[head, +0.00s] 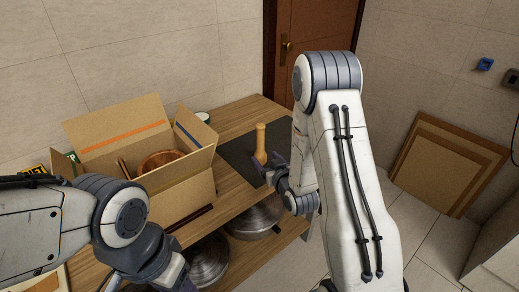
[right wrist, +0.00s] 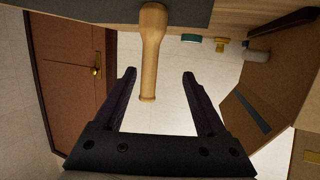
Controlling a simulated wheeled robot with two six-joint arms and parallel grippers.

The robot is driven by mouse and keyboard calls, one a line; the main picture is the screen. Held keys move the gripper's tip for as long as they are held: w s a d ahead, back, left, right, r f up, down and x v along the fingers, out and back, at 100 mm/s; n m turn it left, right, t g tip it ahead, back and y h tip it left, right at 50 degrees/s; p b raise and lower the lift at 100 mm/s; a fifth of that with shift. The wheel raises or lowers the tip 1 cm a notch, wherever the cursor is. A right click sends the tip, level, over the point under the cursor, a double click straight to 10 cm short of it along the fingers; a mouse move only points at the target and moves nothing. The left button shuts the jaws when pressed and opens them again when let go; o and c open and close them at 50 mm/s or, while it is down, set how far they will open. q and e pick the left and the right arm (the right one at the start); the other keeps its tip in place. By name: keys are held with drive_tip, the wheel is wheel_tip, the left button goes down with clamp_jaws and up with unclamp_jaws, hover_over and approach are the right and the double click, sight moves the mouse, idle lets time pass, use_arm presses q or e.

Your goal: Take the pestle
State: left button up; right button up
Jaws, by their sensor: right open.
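The pestle (head: 260,142) is pale turned wood and stands upright on a dark mat (head: 236,148) on the wooden table. My right gripper (head: 268,170) is beside its lower part, partly hiding its foot. In the right wrist view the pestle (right wrist: 152,45) lines up with the gap between the two open fingers of my right gripper (right wrist: 159,74), nearer the left finger. No finger is seen closed on it; how deep it sits between them is unclear. My left gripper (head: 165,274) is at the bottom edge of the head view, its fingers not clearly seen.
An open cardboard box (head: 170,195) with a brown bowl (head: 160,160) stands left of the mat. Metal pots (head: 255,217) sit on the shelf below. Brown boards (head: 445,165) lean on the right wall. A door (head: 312,32) is behind.

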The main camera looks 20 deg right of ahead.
sight(262, 138)
drive_tip(key=w+t, duration=0.1)
drive_tip(key=w+r+t+p, duration=0.1)
drive_tip(key=w, duration=0.1)
drive_tip(key=w+d, duration=0.1)
drive_tip(key=shift+w+r+t, duration=0.15)
drive_tip(key=shift+w+t, duration=0.15)
drive_tip(key=shift+t, duration=0.1)
drive_tip(key=w, duration=0.1)
drive_tip(key=w+p, duration=0.1)
drive_tip(key=w, duration=0.1)
drive_tip(key=w+p, duration=0.1)
drive_tip(key=shift+w+d+r, duration=0.3)
drive_tip(key=shift+w+r, duration=0.05)
drive_tip(key=shift+w, duration=0.05)
drive_tip(key=shift+w+f, duration=0.1)
drive_tip(key=shift+w, duration=0.25)
clamp_jaws()
idle(0.7)
